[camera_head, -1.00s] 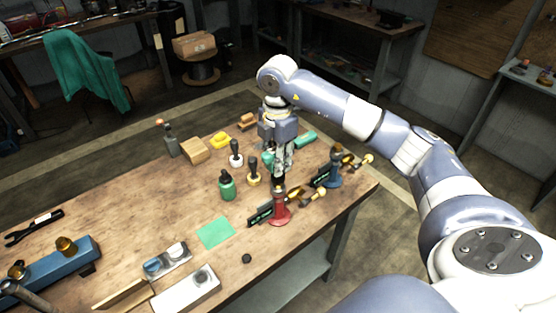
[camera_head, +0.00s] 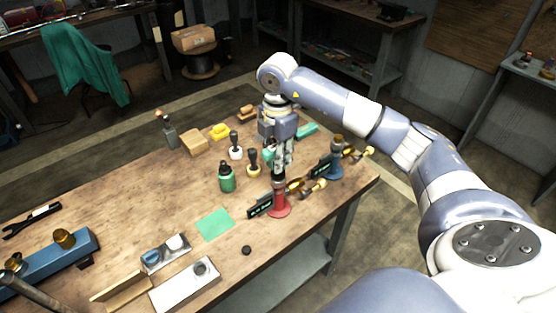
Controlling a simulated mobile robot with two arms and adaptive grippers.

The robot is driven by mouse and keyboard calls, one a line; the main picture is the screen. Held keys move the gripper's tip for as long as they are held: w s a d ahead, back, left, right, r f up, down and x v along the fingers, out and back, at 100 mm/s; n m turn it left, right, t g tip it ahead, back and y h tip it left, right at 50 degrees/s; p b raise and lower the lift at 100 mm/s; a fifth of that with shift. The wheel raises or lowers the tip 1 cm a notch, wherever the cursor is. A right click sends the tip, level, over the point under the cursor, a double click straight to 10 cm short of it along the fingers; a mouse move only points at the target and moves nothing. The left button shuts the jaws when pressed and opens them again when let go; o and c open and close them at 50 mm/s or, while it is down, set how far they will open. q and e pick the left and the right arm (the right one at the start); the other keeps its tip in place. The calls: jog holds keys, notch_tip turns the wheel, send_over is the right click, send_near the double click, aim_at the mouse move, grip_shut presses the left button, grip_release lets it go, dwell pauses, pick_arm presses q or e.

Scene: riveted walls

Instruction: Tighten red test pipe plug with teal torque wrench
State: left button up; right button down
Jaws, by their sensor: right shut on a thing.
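The red test pipe (camera_head: 280,205) stands upright near the table's front right edge, with a black top. A dark display panel stands on its left and brass fittings on its right. My right gripper (camera_head: 283,166) points down just above and behind the pipe's top. It is shut on what looks like the teal torque wrench (camera_head: 268,153), which is mostly hidden by the fingers. A teal bar (camera_head: 306,131) shows to the right behind the gripper; I cannot tell if it is the same tool. The plug is not clearly visible. My left gripper is not in view.
A blue test pipe (camera_head: 335,165) stands close on the right. A green bottle (camera_head: 227,178) and dark-handled stamps (camera_head: 253,163) stand close on the left. A teal mat (camera_head: 214,224) lies in front. A blue fixture (camera_head: 45,265) occupies the left corner.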

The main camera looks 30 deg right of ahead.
jog(key=shift+f, duration=0.1)
dwell(0.5)
jog(key=shift+m, duration=0.6)
jog(key=shift+m+p, duration=0.35)
jog(key=shift+m, duration=0.25)
jog(key=shift+m+p, duration=0.45)
jog(key=shift+m, duration=0.75)
